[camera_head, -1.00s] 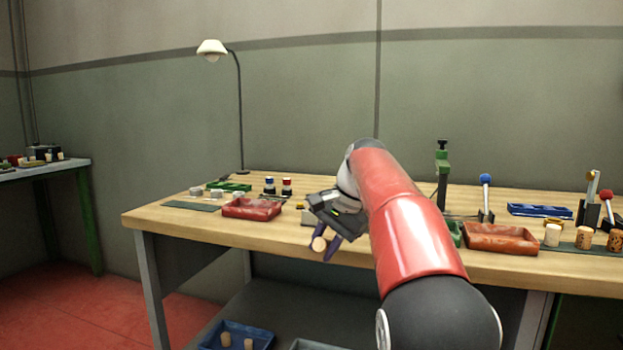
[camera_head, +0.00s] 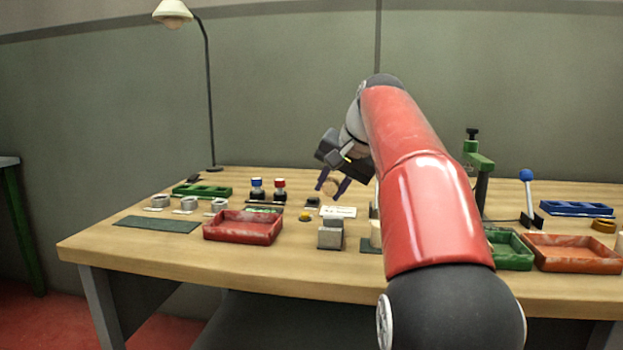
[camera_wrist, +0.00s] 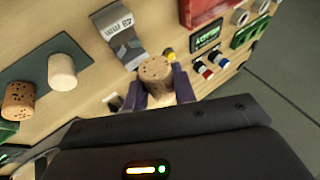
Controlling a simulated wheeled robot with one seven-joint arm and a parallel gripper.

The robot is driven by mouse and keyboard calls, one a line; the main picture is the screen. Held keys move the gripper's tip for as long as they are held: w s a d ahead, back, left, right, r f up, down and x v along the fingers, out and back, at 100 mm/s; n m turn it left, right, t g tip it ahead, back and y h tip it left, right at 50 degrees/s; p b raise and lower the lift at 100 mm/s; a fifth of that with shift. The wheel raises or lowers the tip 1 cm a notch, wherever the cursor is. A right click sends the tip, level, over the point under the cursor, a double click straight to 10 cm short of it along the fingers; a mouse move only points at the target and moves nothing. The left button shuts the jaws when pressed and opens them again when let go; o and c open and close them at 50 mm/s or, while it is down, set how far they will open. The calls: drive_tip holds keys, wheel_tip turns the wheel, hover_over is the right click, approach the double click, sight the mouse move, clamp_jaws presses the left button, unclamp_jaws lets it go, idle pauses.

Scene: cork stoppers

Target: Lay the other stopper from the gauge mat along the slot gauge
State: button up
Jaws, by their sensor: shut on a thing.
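My gripper (camera_head: 333,187) is shut on a cork stopper (camera_wrist: 155,70), which sits between the two purple fingers in the wrist view. In the head view it hangs above the bench, behind the grey slot gauge (camera_head: 330,234). The gauge is a block marked 48 mm in the wrist view (camera_wrist: 120,35), apart from the held stopper; nothing shows lying along it. The dark green gauge mat (camera_head: 369,246) is mostly hidden by my arm. In the wrist view, a pale stopper (camera_wrist: 61,72) and a speckled stopper (camera_wrist: 18,99) stand upright on the mat (camera_wrist: 37,73).
A green tray (camera_head: 510,249) and an orange tray (camera_head: 572,254) stand right.

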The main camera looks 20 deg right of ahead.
sight(333, 216)
drive_tip(key=shift+s+f+b, duration=0.1)
drive_tip(key=shift+f+b, duration=0.65)
drive_tip(key=shift+f, duration=0.35)
wheel_tip(333, 216, down, 4)
drive_tip(key=b, duration=0.4)
drive_tip(key=shift+r, duration=0.15)
drive_tip(key=shift+d, duration=0.1)
drive_tip(key=shift+f, duration=0.35)
idle(0.8)
drive_tip(key=o, duration=1)
drive_tip(key=a+p+v, duration=0.1)
drive_tip(key=v, duration=0.6)
drive_tip(key=shift+d+r+p, duration=0.4)
drive_tip(key=shift+d+r, duration=0.05)
